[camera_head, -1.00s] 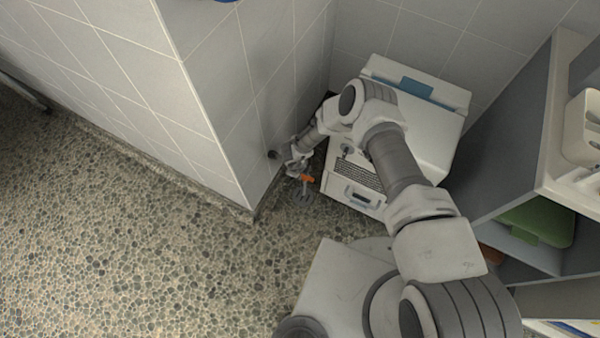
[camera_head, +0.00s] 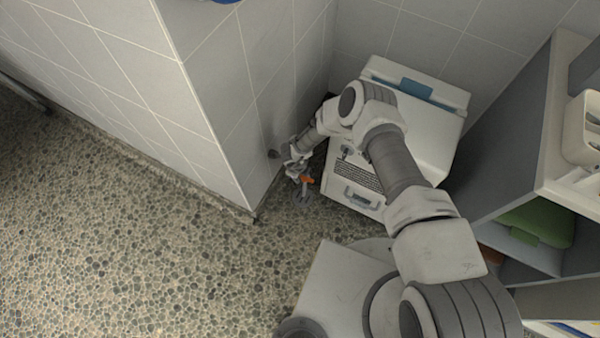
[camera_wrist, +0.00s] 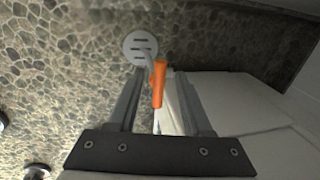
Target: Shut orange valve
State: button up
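The orange valve handle (camera_head: 307,180) shows low by the wall corner, just below my gripper (camera_head: 299,174) in the head view. In the wrist view the orange handle (camera_wrist: 159,84) is a short bar on a pale stem, lying between the two fingers of my gripper (camera_wrist: 158,88). The fingers are apart, with visible space on the handle's left side; its right side is close to the right finger, and I cannot tell whether they touch. A round slotted floor drain (camera_wrist: 140,47) lies beyond the handle.
A white box-shaped appliance (camera_head: 352,205) with a blue-topped lid stands right of the valve. A tiled wall (camera_head: 225,120) is close on the left. A grey shelf unit (camera_head: 530,140) stands at the right. The pebbled floor (camera_head: 130,240) is clear at the lower left.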

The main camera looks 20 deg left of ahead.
jog(key=shift+r, duration=0.15)
jog(key=s+r+p, duration=0.3)
jog(key=r+p, duration=0.4)
jog(key=r, duration=0.9)
jog(key=shift+s+a+r, duration=0.15)
jog(key=shift+r, duration=0.25)
jog(key=shift+s, duration=0.15)
